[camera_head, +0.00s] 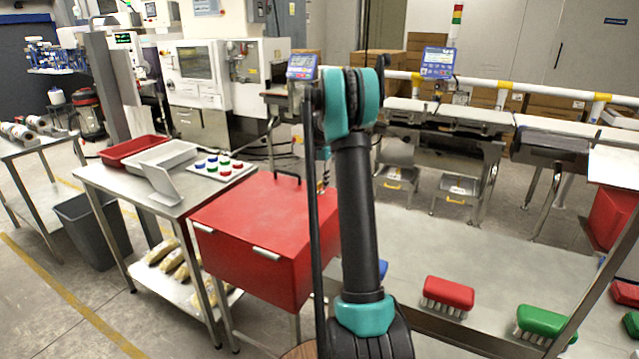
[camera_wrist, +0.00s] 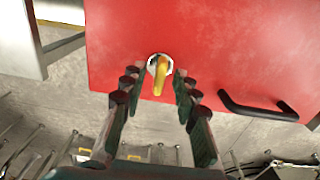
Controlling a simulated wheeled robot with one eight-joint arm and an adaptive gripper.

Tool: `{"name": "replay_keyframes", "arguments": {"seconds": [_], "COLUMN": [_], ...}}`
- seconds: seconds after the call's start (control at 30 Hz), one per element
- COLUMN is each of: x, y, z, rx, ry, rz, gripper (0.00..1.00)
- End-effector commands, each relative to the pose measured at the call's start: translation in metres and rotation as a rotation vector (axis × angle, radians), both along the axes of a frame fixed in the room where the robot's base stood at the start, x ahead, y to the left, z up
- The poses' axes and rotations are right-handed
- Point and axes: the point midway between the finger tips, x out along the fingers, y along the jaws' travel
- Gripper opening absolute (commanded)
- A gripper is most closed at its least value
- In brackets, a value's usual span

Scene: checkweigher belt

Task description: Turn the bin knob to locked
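The red bin (camera_head: 262,222) stands in the middle left of the head view, and its red face (camera_wrist: 215,45) fills the upper part of the wrist view. On that face is the bin knob (camera_wrist: 160,75), a yellow lever on a round pale base. The lever points down in the wrist picture, almost in line with my fingers. My gripper (camera_wrist: 160,84) is open, with one fingertip on each side of the knob. I see no clear grip on it. The knob and gripper are hidden in the head view. No lock marking is readable.
A black handle (camera_wrist: 258,106) sticks out right of the knob. A steel table (camera_head: 135,190) with red and pale trays and coloured pucks stands left of the bin. Red (camera_head: 448,294) and green (camera_head: 545,322) brushes lie on the steel surface at right.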

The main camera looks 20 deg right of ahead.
Motion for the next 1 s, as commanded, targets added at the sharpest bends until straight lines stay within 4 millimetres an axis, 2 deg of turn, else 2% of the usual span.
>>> {"name": "replay_keyframes", "arguments": {"seconds": [0.17, 0.4, 0.6, 0.77, 1.0], "x": [0.0, 0.0, 0.0, 0.0, 0.0], "y": [0.0, 0.0, 0.0, 0.0, 0.0], "z": [0.022, 0.071, 0.103, 0.115, 0.118], "rx": [0.0, 0.0, 0.0, 0.0, 0.0], "ry": [0.0, 0.0, 0.0, 0.0, 0.0], "rz": [0.0, 0.0, 0.0, 0.0, 0.0], "gripper": [0.3, 0.3, 0.3, 0.3, 0.3]}}
